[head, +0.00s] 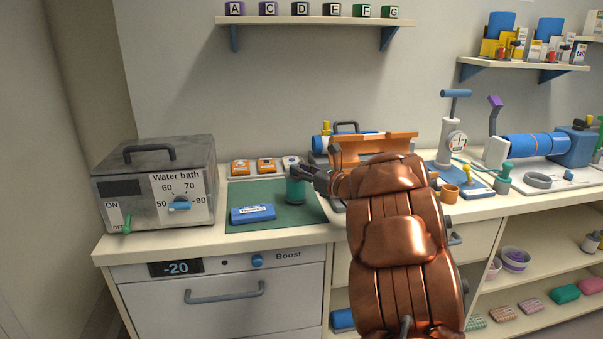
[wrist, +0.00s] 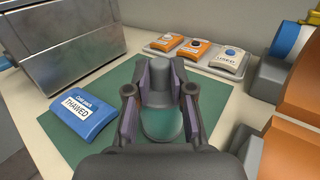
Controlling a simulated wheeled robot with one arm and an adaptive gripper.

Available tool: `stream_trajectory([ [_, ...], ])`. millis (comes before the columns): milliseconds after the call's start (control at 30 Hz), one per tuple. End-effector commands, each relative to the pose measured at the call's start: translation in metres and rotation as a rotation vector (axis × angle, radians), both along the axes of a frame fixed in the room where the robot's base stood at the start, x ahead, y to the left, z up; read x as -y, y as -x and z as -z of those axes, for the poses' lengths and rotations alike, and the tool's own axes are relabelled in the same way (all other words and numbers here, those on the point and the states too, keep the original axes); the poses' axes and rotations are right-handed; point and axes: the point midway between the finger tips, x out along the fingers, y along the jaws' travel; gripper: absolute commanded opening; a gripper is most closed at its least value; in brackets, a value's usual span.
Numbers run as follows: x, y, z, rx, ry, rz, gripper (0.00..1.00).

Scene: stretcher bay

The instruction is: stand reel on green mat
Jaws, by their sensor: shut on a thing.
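The mat also shows in the wrist view (wrist: 112,108).
A blue cold pack (head: 253,214) marked THAWED lies on the mat's front left. A grey water bath (head: 155,185) stands left. A tray (head: 242,168) with orange and white pieces sits behind the mat. An orange-topped device (head: 375,143) stands right, close to my arm.

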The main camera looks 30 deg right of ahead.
Motion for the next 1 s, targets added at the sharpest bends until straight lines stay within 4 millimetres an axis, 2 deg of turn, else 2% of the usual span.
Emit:
stream_trajectory([
  [100,0.0008,0.0003,0.0063,-0.001,0.000,0.002,0.00],
  [500,-0.0001,-0.0002,0.0090,0.002,0.001,0.001,0.00],
  [533,0.0002,0.0000,0.0079,0.003,0.002,0.001,0.25],
  [700,0.0002,0.0000,0.0076,0.002,0.003,0.001,0.43],
  [767,0.0002,0.0001,0.0076,0.002,0.003,0.001,0.47],
  [1000,0.0003,0.0000,0.0076,0.001,0.002,0.001,0.47],
])
